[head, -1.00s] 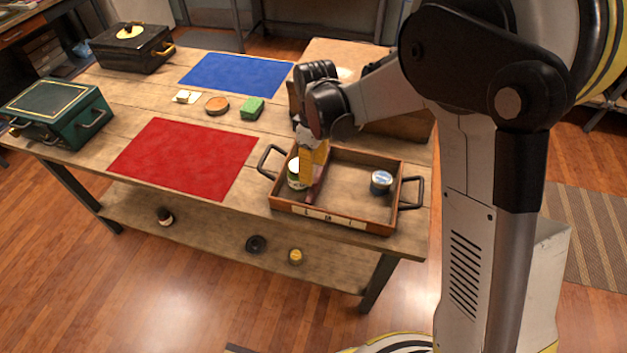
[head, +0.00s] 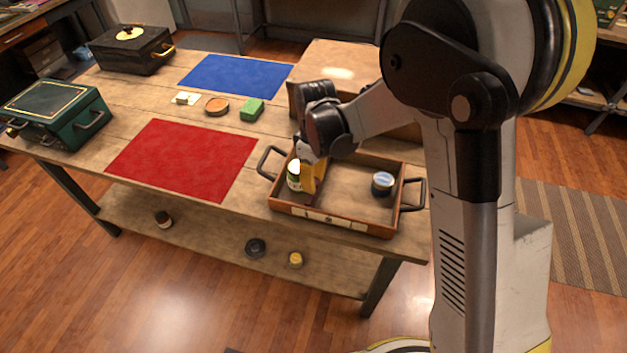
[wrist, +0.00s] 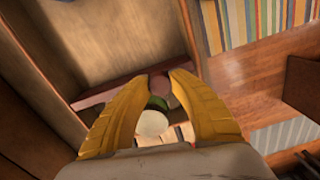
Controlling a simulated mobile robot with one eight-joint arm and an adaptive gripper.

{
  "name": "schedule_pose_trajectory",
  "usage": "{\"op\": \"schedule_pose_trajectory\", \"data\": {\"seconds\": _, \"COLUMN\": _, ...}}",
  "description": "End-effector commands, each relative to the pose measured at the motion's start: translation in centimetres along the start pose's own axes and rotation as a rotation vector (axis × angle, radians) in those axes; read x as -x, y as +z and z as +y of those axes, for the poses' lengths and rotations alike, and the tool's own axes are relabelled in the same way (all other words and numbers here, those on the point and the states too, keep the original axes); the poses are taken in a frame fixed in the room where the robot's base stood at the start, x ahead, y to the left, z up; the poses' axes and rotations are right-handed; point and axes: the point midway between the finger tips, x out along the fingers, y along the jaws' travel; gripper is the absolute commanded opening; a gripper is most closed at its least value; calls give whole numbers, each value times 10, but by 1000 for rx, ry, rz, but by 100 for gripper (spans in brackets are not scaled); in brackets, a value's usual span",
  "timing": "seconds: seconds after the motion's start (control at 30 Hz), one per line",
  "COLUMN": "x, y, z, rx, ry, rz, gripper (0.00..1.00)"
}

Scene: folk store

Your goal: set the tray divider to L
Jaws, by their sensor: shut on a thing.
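The wooden tray (head: 375,226) stands at the table's front right corner, with dark handles at both ends and pale label plates (head: 325,216) on its front wall. The lettering is too small to read surely. My gripper (head: 312,190) is down inside the tray's left part. Its yellow fingers are shut on the reddish-brown tray divider (wrist: 105,92), which shows between and beside the fingertips in the wrist view. The fingers hide much of the divider in the head view. A green and white jar (head: 293,178) stands left of the fingers. A blue-topped tin (head: 382,183) stands in the right part.
A wooden box (head: 405,131) stands behind the tray, partly hidden by my arm. A red mat (head: 182,160) lies to the left, and a blue mat (head: 235,76) behind.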

Motion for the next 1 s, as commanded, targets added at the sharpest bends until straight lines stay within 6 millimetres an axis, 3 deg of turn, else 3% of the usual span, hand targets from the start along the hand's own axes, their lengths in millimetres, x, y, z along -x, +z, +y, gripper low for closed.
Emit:
{"op": "schedule_pose_trajectory", "data": {"seconds": 0.17, "x": 0, "y": 13, "z": 3, "rx": -2, "ry": 0, "rz": 0, "gripper": 0}}
{"op": "schedule_pose_trajectory", "data": {"seconds": 0.43, "x": 0, "y": 85, "z": 14, "rx": -6, "ry": 1, "rz": 1, "gripper": 0}}
{"op": "schedule_pose_trajectory", "data": {"seconds": 0.6, "x": 0, "y": 115, "z": 19, "rx": -3, "ry": 1, "rz": 1, "gripper": 0}}
{"op": "schedule_pose_trajectory", "data": {"seconds": 1.0, "x": 0, "y": 124, "z": 20, "rx": -1, "ry": 0, "rz": -2, "gripper": 0}}
